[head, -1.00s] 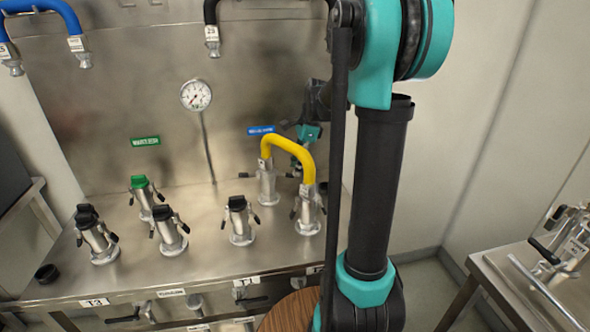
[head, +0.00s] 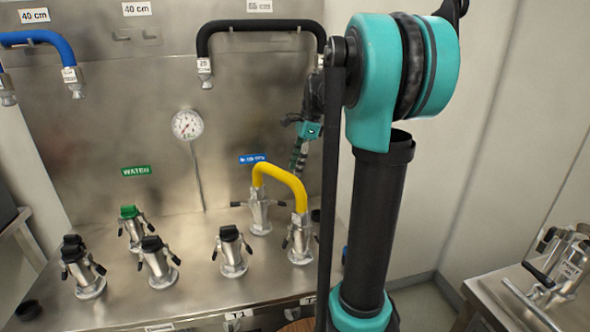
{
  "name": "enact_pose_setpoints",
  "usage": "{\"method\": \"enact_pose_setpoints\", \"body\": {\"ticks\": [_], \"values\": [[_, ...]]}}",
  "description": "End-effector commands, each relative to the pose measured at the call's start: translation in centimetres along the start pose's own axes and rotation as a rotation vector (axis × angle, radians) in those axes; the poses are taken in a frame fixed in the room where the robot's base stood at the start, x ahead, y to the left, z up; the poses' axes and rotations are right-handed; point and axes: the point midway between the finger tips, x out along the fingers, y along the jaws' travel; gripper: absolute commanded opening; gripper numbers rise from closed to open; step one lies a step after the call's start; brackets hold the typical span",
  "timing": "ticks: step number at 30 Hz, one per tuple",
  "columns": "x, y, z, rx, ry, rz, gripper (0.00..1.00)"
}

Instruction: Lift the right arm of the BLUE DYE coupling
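The BLUE DYE coupling (head: 260,214) is a silver upright fitting at the back of the bench, under a small blue label (head: 252,158) whose text is blurred. A yellow hose (head: 281,175) arches from its top to a second silver coupling (head: 300,243) in front. A dark right arm (head: 278,204) sticks out sideways from the BLUE DYE coupling, and a left arm (head: 237,204) shows opposite. My gripper (head: 297,166) points down behind the hose, above and right of that coupling, apparently apart from it. Its fingers are small and overlapped, so their opening is unclear.
Several black-capped couplings (head: 230,252) and a green-capped one (head: 132,228) stand left on the steel bench. A black hose (head: 262,27) and a blue hose (head: 30,38) hang on the back panel. A gauge (head: 187,125) is mounted there. Another bench (head: 535,300) stands right.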

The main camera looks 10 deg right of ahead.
Motion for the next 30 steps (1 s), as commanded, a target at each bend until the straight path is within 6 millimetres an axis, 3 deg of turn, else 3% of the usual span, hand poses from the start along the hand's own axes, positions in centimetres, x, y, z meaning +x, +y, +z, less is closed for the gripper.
{"method": "enact_pose_setpoints", "body": {"ticks": [6, 11, 17, 30], "values": [[-4.0, -0.1, -1.5, 0.005, -0.096, 0.000, 0.38], [-4.3, 0.0, -1.6, 0.000, -0.122, 0.000, 0.38], [-1.3, 0.0, -1.1, -0.003, -0.121, 0.000, 0.38], [7.4, 0.0, -0.1, -0.003, -0.121, 0.000, 0.38]]}}
